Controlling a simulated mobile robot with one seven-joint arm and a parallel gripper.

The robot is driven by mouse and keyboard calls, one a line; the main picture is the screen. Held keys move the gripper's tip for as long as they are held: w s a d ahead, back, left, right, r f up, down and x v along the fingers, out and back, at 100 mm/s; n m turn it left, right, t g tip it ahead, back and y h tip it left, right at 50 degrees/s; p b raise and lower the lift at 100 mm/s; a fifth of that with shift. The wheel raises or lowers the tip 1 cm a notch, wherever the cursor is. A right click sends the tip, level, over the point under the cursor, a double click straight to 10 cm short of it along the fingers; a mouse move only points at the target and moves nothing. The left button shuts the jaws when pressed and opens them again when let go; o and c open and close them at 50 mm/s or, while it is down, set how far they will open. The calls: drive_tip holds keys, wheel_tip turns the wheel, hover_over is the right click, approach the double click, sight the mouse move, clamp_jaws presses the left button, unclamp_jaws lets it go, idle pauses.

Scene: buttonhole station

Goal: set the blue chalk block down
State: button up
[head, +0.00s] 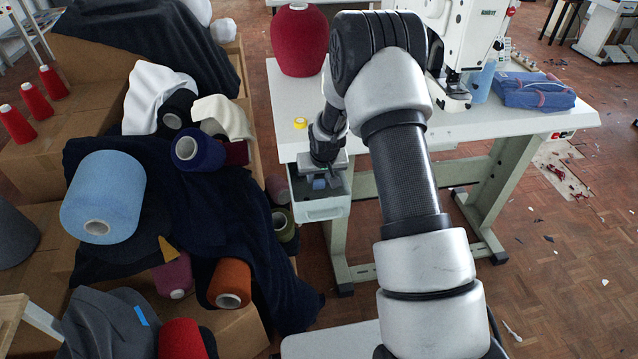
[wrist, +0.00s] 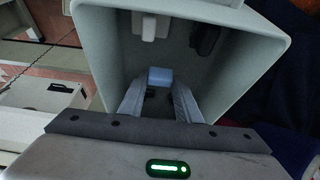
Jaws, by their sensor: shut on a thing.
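The blue chalk block (wrist: 160,74) is small and pale blue, held between the fingertips of my gripper (wrist: 158,88). The open grey drawer (head: 325,208) juts out under the left end of the white table. In the wrist view, my gripper points into the drawer (wrist: 102,50), with the block inside its walls. In the head view, the block (head: 319,184) shows small below my gripper (head: 320,176), at the drawer opening. I cannot tell how far the block is from the drawer's floor.
A white item (wrist: 150,27) and a black item (wrist: 205,38) are in the drawer. Boxes with cloth and yarn cones crowd the left.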

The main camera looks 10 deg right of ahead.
drive_tip(key=shift+f, duration=0.45)
drive_tip(key=shift+f, duration=0.1)
drive_tip(key=shift+f, duration=0.15)
drive_tip(key=o, duration=1)
